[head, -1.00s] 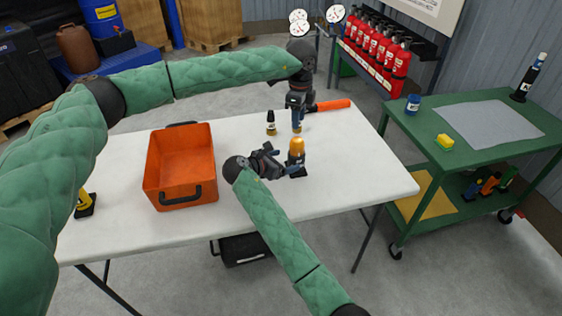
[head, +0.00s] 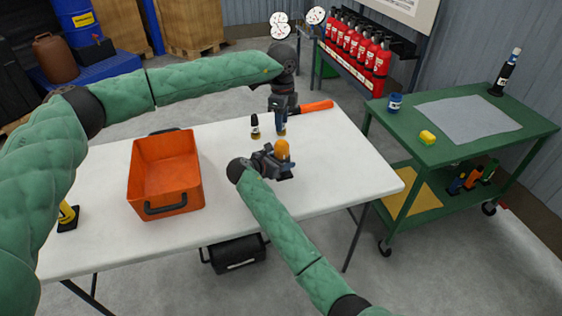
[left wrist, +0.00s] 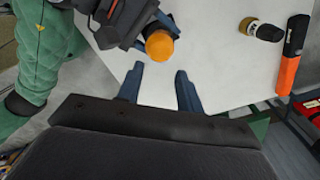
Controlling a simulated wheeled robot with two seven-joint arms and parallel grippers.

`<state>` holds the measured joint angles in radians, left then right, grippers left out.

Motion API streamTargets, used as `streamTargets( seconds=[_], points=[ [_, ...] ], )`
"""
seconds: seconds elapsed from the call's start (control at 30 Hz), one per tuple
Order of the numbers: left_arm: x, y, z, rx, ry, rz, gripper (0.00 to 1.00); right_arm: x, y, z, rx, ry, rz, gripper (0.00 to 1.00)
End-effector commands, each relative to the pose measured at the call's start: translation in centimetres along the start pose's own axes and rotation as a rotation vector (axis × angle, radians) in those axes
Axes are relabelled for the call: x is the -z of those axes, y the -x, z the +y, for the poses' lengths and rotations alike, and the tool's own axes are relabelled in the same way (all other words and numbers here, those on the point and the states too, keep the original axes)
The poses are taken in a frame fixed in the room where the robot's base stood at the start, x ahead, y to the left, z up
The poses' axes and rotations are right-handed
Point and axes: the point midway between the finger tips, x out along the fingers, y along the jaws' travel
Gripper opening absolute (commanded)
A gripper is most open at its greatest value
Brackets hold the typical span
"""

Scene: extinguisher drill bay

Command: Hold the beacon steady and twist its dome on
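The beacon stands on the white table with its orange dome (head: 282,149) on top; whether the dome is seated cannot be told. My right gripper (head: 284,170) is at the beacon below the dome, its fingers on either side, and hides most of the dark base. Whether they are closed on it is not clear. My left gripper (head: 281,129) points down just behind the beacon. The left wrist view shows its fingers (left wrist: 158,82) apart with nothing between them, and the dome (left wrist: 159,45) just beyond, outside the fingers.
An orange bin (head: 165,205) is on the left of the table (head: 340,160). A green cart (head: 430,145) stands at the right.

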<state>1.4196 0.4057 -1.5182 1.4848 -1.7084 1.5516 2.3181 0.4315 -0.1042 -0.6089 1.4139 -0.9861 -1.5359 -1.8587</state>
Motion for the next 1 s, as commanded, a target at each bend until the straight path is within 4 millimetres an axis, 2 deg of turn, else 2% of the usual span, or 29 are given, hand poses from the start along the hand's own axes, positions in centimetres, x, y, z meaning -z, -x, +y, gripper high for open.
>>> streamTargets(
  seconds=[0.03, 0.13, 0.17, 0.3, 0.33, 0.47, 0.57, 0.77, 1.0],
  points=[
    [0.0, 0.0, 0.0, 0.000, 0.000, 0.000, 0.36, 0.0, 0.0, 0.0, 0.000, 0.000, 0.000, 0.40],
    [0.0, 0.0, 0.0, 0.000, 0.000, 0.000, 0.36, 0.0, 0.0, 0.0, 0.000, 0.000, 0.000, 0.20],
    [0.0, 0.0, 0.0, 0.000, 0.000, 0.000, 0.40, 0.0, 0.0, 0.0, 0.000, 0.000, 0.000, 0.20],
    [0.1, -0.7, 0.2, -0.008, 0.000, 0.003, 0.68, 0.0, 0.0, 0.0, 0.000, 0.000, 0.000, 0.20],
    [0.1, -0.9, 0.3, -0.011, 0.000, 0.005, 0.69, 0.0, 0.0, 0.0, 0.000, 0.000, 0.000, 0.20],
    [0.8, -1.2, 0.5, -0.010, 0.001, 0.034, 0.69, 0.0, 0.0, 0.0, 0.000, 0.000, 0.000, 0.20],
    [0.8, -0.9, 0.4, -0.002, -0.088, 0.035, 0.69, 0.0, 0.0, 0.0, 0.000, 0.000, 0.000, 0.20],
    [0.8, -0.6, 0.3, 0.007, -0.311, 0.034, 0.69, 0.0, 0.0, 0.0, 0.000, 0.000, 0.000, 0.20],
    [0.8, -0.2, 0.2, 0.017, -0.649, 0.027, 0.69, 0.0, 0.0, 0.0, 0.000, 0.000, 0.000, 0.20]
  ],
)
